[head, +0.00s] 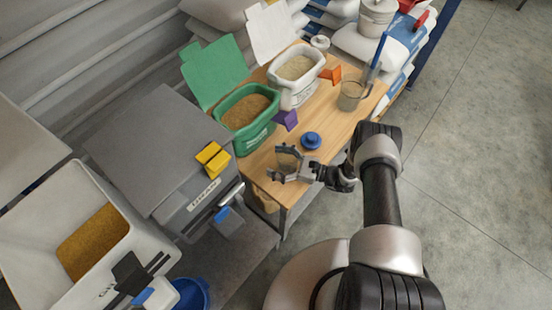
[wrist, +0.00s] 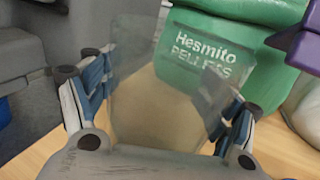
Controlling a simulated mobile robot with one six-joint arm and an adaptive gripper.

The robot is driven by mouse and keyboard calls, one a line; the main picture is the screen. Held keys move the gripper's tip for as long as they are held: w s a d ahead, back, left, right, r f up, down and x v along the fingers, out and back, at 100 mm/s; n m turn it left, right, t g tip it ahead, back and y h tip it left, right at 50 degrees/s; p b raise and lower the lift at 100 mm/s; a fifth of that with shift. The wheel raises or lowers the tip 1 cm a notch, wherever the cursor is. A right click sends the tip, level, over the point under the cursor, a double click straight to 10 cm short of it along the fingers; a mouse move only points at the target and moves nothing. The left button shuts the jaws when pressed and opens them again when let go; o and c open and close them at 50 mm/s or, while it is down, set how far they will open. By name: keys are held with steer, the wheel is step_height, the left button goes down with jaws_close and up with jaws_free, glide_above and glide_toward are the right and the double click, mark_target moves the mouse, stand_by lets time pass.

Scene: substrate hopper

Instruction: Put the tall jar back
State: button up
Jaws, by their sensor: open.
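A clear, greyish tall jar (head: 289,158) stands near the front-left edge of the wooden table. In the wrist view the see-through jar (wrist: 165,95) fills the space between the fingers, with the green bin showing through it. My gripper (head: 284,172) is open around the jar, one finger on each side. In the wrist view my gripper (wrist: 163,80) shows its fingers spread; whether either pad touches the jar I cannot tell. A tan tone shows in the jar's lower part; whether it is contents or the table behind is unclear.
A blue round lid (head: 311,141) lies close behind the jar. A green bin (head: 247,120) labelled pellets, a white bin (head: 297,85), a purple piece (head: 286,120) and a clear cup (head: 350,95) stand on the table (head: 325,118). A grey closed hopper (head: 160,150) is at the left.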

steer(key=shift+r, duration=0.1)
steer(key=shift+d+r+p, duration=0.1)
steer(key=shift+d+p, duration=0.15)
steer(key=shift+p, duration=0.1)
steer(key=v, duration=1.1)
steer(key=shift+s+d, duration=0.2)
steer(key=shift+d, duration=0.05)
step_height(320, 180, up, 29)
steer(key=s+a+n+g+h, duration=0.1)
steer(key=n+g+h, duration=0.6)
steer(key=n, duration=0.5)
steer(key=s+d+r+n+t+h, duration=0.2)
steer(key=s+r+n+t+h, duration=0.1)
steer(key=s+r, duration=0.5)
steer(key=s+d+r+n+t+h, duration=0.3)
steer(key=s+r+n+h, duration=0.3)
steer(key=s, duration=0.7)
step_height(320, 180, up, 2)
steer(key=shift+d+r+t+h, duration=0.15)
steer(key=shift+d+t+h, duration=0.05)
steer(key=shift+t+h, duration=0.45)
